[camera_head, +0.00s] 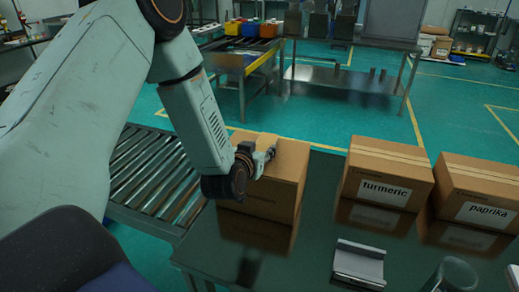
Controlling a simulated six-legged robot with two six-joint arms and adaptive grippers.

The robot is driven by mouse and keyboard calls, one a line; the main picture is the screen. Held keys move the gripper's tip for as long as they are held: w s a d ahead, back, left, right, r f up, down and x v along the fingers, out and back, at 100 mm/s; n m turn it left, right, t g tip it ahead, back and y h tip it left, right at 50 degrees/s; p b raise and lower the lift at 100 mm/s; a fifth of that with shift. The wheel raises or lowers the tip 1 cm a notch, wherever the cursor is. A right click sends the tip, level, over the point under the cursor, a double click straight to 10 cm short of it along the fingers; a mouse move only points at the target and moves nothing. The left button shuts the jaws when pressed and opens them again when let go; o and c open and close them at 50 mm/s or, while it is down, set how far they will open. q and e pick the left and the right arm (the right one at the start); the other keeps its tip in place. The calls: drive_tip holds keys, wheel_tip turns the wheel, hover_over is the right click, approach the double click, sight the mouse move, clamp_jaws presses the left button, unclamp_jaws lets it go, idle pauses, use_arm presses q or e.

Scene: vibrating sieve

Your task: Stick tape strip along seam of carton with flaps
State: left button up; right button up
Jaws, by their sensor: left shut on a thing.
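A brown carton (284,183) stands on the dark table, left of two labelled boxes. My left gripper (268,157) is at the carton's top, near its left side, and is shut. What it holds is mostly hidden and too small to make out clearly; it appears to be the tape strip. The gripper and wrist cover part of the carton's top and front left corner. The line of the seam is not clear in this view. My right gripper is not in view.
Boxes labelled turmeric (385,173) and paprika (477,193) stand to the right on the dark table (310,262). A grey metal holder (358,264) and a clear glass vessel (455,275) are at the front. A roller conveyor (150,180) runs along the left.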

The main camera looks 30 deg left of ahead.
use_arm(q)
drive_tip(key=shift+d+r, duration=0.1)
drive_tip(key=shift+d, duration=0.15)
drive_tip(key=shift+s+a, duration=0.1)
drive_tip(key=shift+a, duration=0.4)
drive_tip(key=shift+d, duration=0.1)
drive_tip(key=shift+d, duration=0.1)
drive_tip(key=o, duration=0.8)
drive_tip(key=shift+c, duration=0.2)
